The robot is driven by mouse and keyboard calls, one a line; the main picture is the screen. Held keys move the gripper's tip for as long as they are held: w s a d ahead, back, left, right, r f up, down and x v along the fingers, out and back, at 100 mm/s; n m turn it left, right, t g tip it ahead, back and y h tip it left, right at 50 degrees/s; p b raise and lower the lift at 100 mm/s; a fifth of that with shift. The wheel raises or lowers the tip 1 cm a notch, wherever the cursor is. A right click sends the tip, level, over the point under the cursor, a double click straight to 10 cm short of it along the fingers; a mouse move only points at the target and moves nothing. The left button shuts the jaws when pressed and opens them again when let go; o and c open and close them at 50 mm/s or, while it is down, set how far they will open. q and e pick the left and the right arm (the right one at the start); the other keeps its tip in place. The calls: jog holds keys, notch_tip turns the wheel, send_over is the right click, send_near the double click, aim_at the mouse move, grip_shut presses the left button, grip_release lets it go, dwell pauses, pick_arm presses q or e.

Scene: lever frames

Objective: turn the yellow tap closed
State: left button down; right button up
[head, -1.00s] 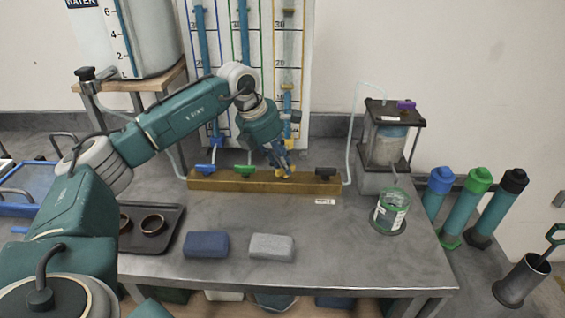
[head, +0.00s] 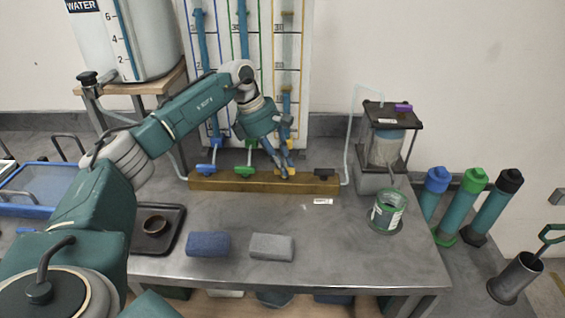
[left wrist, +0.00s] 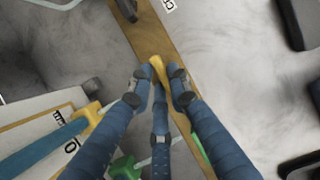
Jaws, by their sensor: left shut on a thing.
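The yellow tap (head: 279,172) sits on the long brass bar (head: 225,182) at the back of the bench, between the green tap (head: 245,170) and the black tap (head: 325,172). My left gripper (head: 285,172) reaches down to it from above and is shut on its handle. In the left wrist view the yellow handle (left wrist: 156,63) shows between the blue fingertips (left wrist: 157,82); the fingers partly hide it. In the head view its handle looks roughly in line with the bar. My right gripper is in neither view.
The blue tap (head: 206,169) is at the bar's left end. A gauge board (head: 268,60) with upright tubes stands behind. A glass-sided apparatus (head: 387,150) and a green-rimmed can (head: 388,210) stand right. Blue (head: 208,244) and grey (head: 271,247) blocks lie in front.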

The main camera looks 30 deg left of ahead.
pick_arm(q)
jog(key=shift+r, duration=0.1)
jog(key=c, duration=1.6)
grip_release()
jog(key=shift+c, duration=0.2)
jog(key=v, duration=1.2)
